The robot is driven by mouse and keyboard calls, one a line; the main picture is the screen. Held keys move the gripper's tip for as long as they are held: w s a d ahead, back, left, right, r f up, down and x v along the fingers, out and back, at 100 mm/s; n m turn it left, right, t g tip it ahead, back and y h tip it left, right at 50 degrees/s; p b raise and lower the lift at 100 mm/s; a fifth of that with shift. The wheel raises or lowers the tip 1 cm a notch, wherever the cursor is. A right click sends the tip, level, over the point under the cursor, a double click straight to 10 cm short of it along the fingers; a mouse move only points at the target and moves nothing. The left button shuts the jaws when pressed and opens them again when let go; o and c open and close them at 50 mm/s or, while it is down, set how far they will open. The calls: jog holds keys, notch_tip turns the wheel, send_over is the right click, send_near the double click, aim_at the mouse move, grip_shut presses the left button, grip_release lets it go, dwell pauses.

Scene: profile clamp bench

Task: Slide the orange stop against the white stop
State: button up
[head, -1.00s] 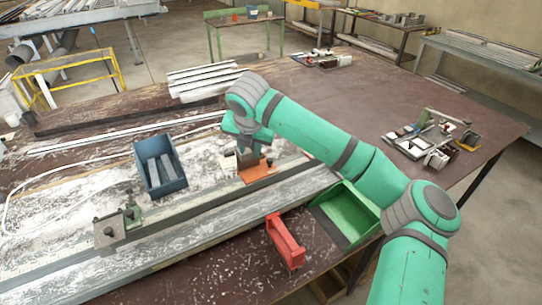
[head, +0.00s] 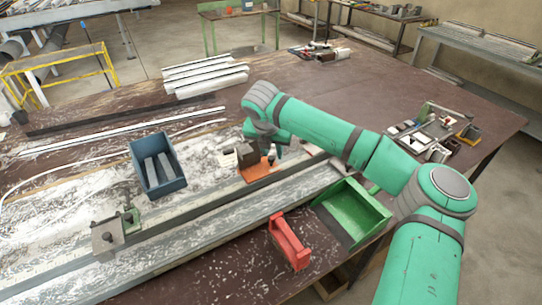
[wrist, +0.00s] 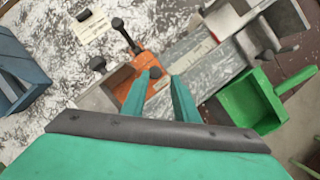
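The orange stop (head: 258,170) sits on the pale rail in the head view, with a dark brown block (head: 247,155) on it. In the wrist view the orange stop (wrist: 122,82) is at left of centre, with black knobs and a lever by it. My gripper (wrist: 164,76) has its two teal fingers apart, one black knob showing near the left fingertip; nothing is clearly held. In the head view my gripper (head: 280,148) is just right of the orange stop. A pale grey block (wrist: 258,38) on the rail at upper right may be the white stop; my arm largely hides that area in the head view.
A blue bin (head: 173,185) with grey bars stands left of the orange stop. A green bin (head: 372,215) and a red bracket (head: 288,242) are in front of the rail. A grey fixture with a green clamp (head: 108,236) is at the rail's left.

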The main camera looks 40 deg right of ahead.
aim_at(271, 157)
jog(key=shift+x, duration=1.1)
jog(key=shift+w+a+f, duration=0.15)
jog(key=shift+w+f, duration=0.35)
jog(key=shift+f, duration=0.1)
grip_shut()
jog(key=shift+w, duration=0.1)
